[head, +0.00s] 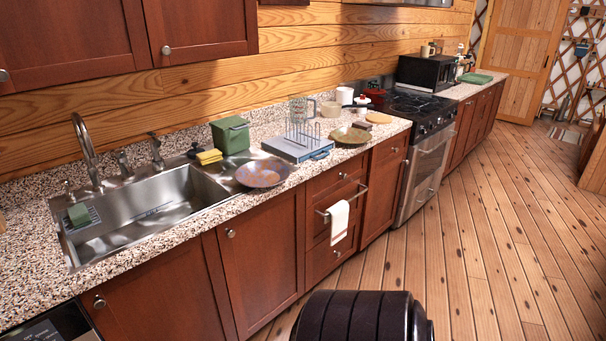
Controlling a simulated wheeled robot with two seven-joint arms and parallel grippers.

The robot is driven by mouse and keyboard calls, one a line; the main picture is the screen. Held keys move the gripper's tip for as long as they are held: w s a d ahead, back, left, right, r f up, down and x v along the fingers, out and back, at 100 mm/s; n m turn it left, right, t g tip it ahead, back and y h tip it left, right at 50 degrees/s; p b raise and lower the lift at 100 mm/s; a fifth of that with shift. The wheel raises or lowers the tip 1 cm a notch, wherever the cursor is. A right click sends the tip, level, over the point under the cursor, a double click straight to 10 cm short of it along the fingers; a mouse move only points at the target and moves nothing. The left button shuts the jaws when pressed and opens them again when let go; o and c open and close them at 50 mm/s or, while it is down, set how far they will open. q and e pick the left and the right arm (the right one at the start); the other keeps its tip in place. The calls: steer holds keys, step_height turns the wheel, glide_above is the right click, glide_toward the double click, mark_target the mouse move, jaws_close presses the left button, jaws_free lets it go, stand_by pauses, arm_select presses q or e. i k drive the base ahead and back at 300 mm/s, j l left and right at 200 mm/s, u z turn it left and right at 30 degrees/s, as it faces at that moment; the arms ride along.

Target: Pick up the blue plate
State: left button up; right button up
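A round, shallow plate (264,173) lies at the counter's front edge, just right of the sink. It looks brownish mauve with a greyish-blue tint, and I cannot tell for sure that it is the blue plate. A second plate or shallow bowl (350,135), olive to tan, lies farther right along the counter. No other plate shows a clear blue. Neither of my grippers is in view.
The speckled counter (38,250) holds the steel sink (150,205), a green box (231,136), yellow sponges (209,156) and a grey-blue drying rack (298,147). A white towel (339,221) hangs from a drawer handle. The stove (425,170) stands farther right.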

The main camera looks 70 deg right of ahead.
mark_target(263, 174)
steer(key=z, duration=2.05)
steer(key=i+j+u, duration=0.4)
steer(key=i, duration=0.3)
steer(key=i+j+u, duration=0.25)
steer(key=i+j, duration=0.05)
steer(key=i, duration=0.1)
